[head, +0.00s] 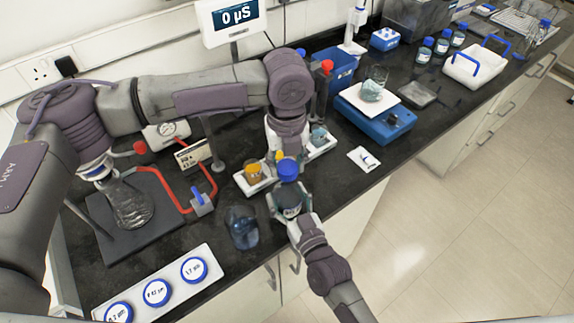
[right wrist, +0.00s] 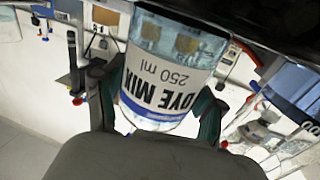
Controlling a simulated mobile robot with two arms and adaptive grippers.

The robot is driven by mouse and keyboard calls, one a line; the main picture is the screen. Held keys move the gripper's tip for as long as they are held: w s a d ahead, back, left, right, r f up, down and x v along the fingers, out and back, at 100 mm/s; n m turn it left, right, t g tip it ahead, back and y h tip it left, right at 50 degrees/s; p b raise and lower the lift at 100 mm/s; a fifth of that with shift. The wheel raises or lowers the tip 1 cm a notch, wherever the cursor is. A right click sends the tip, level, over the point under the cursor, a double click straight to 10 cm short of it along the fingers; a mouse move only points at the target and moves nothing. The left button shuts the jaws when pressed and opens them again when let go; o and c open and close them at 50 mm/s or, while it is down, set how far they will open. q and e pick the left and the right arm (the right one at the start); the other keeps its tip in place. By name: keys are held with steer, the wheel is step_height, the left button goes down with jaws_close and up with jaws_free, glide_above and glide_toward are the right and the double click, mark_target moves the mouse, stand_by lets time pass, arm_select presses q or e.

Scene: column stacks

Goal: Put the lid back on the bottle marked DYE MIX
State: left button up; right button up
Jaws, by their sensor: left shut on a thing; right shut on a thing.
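The bottle marked DYE MIX (head: 289,211) is clear with a white and blue label. Its label, reading DYE MIX 250 ml, shows upside down in the right wrist view (right wrist: 165,85). My right gripper (head: 289,197) is shut around the bottle's body at the bench's front edge. The blue lid (head: 288,168) is at the top of the bottle. My left gripper (head: 285,157) is shut on the lid from above. I cannot tell whether the lid touches the bottle neck. The neck is hidden in the right wrist view.
A beaker of dark blue liquid (head: 241,228) stands close left of the bottle. A white tray (head: 246,187) with small coloured samples lies behind it. A white strip with blue-rimmed discs (head: 214,288) lies front left. A blue balance (head: 376,126) stands to the right.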

mark_target(287, 196)
arm_select(q)
steer(key=shift+f, duration=0.6)
steer(key=shift+f, duration=0.85)
steer(key=shift+f, duration=0.55)
